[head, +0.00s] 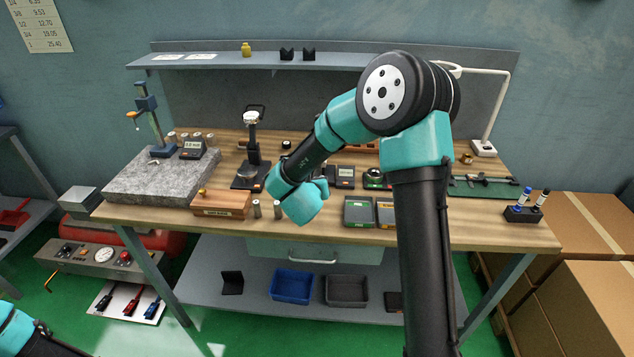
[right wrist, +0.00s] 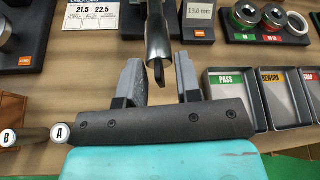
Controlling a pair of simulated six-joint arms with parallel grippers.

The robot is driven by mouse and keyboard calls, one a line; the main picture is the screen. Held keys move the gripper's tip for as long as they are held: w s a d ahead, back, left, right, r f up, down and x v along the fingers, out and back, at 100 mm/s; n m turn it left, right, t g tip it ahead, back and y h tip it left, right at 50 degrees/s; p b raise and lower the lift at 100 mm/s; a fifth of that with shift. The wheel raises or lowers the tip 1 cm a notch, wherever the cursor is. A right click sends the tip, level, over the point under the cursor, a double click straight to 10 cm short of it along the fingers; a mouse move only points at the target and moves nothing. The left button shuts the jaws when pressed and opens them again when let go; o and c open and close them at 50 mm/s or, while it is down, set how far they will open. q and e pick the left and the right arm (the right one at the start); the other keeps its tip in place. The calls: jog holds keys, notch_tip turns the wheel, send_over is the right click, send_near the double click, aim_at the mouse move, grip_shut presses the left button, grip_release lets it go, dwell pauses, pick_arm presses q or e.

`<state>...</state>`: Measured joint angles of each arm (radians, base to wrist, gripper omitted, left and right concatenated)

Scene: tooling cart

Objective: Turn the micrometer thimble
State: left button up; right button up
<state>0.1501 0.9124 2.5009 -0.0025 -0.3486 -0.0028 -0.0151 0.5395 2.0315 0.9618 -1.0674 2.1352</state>
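The micrometer thimble (right wrist: 157,38) shows in the right wrist view as a grey metal cylinder with a narrow tip, coming down from the top edge. The rest of the micrometer is out of that view, and in the head view my right arm hides it. My right gripper (right wrist: 160,82) is open, with one finger on each side of the thimble's lower end. Gaps show beside the thimble, so the fingers do not look closed on it. In the head view my right wrist covers its fingers. Only a piece of my left arm shows at the head view's lower left; its gripper is out of view.
A display (right wrist: 200,20) reads 19.0 mm. A check card (right wrist: 92,12) reads 21.5 - 22.5. A PASS tray (right wrist: 230,108) and other sorting trays stand at right. Cylinders A (right wrist: 60,133) and B (right wrist: 10,138) are at left. A granite plate (head: 150,185) fills the bench's left end.

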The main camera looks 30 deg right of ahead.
jog(key=v, duration=1.5)
